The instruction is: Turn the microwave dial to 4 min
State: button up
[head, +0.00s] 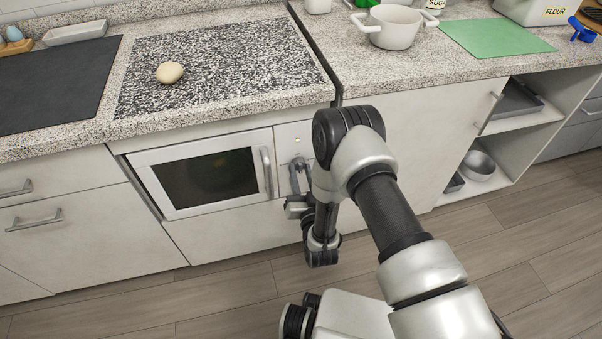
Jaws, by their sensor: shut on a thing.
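The microwave (209,184) is built into the white cabinet front below the counter. It has a white frame, a dark window and a vertical handle, and its door looks closed. Its control panel (287,134) is the narrow strip right of the handle, with a small round mark near the top. My gripper (297,168) reaches the panel from the right, its fingers shut at the dial's place. The dial is mostly hidden by the fingers and my arm, so its setting cannot be read.
A round beige item (170,72) lies on the speckled counter above. A white pot (390,27) and a green mat (497,38) are on the right counter. An open shelf (520,125) holds bowls and trays. The wooden floor (220,292) in front is clear.

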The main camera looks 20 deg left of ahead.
dwell(0.3)
jog(key=o, duration=1)
jog(key=shift+o, duration=0.2)
jog(key=shift+s, duration=0.1)
